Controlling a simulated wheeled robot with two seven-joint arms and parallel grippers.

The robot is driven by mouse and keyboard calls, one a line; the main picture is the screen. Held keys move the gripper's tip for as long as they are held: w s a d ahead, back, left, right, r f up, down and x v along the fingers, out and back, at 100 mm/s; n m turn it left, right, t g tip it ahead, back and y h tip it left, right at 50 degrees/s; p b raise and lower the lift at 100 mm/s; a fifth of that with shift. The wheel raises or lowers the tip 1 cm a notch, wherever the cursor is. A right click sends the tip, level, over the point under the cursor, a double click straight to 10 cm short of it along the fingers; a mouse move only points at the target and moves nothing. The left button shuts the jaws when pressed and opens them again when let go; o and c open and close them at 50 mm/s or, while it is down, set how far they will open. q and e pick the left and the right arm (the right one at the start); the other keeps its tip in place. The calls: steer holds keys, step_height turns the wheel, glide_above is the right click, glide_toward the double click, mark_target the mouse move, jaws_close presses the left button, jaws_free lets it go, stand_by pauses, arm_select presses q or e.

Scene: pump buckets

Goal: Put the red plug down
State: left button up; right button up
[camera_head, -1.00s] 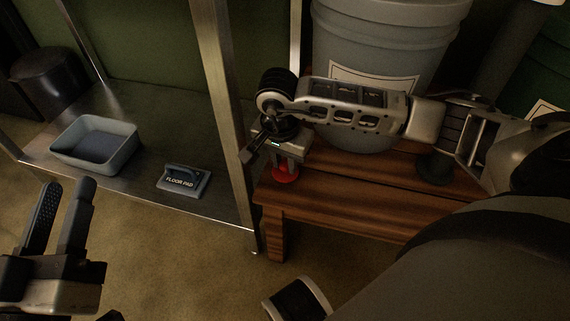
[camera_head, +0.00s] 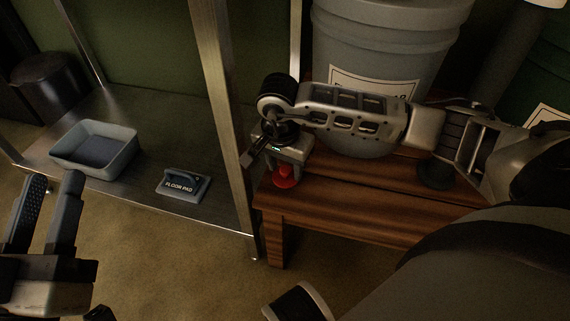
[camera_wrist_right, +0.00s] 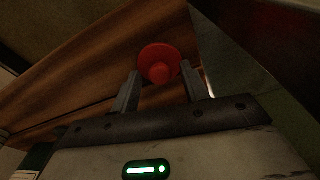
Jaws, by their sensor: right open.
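The red plug (camera_head: 285,177) sits on the left end of the wooden bench (camera_head: 330,207). It also shows in the right wrist view (camera_wrist_right: 159,62) as a red disc with a raised centre. My right gripper (camera_head: 284,166) points down just above the plug. In the right wrist view its two fingers (camera_wrist_right: 160,88) are open, one on either side of the plug's near edge, with gaps between them and the plug. My left gripper (camera_head: 52,190) is at the lower left, with its fingers apart and nothing seen between them.
A large grey bucket (camera_head: 395,45) stands behind my right arm. The bench front is clear.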

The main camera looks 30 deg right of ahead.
mark_target(283, 172)
steer(key=r+p, duration=0.1)
steer(key=r, duration=0.1)
steer(key=r+p, duration=0.1)
steer(key=r, duration=0.2)
steer(key=r+p, duration=0.1)
steer(key=r, duration=0.1)
steer(key=shift+s+a+r, duration=0.1)
steer(key=shift+a+r, duration=0.1)
steer(key=shift+a, duration=0.15)
arm_select(q)
step_height(283, 172, down, 6)
steer(key=s+n+g+y+p, duration=0.1)
steer(key=s+n+g+y, duration=0.1)
steer(key=n+g, duration=0.1)
steer(key=shift+s+d+f+g+y, duration=0.25)
steer(key=shift+g+y, duration=0.15)
steer(key=shift+g, duration=0.2)
arm_select(e)
steer(key=shift+s+a+r, duration=0.1)
steer(key=shift+a+r, duration=0.05)
steer(key=shift+r, duration=1)
steer(key=shift+s+a+r, duration=0.1)
steer(key=shift+a+r, duration=0.05)
steer(key=shift+r, duration=0.95)
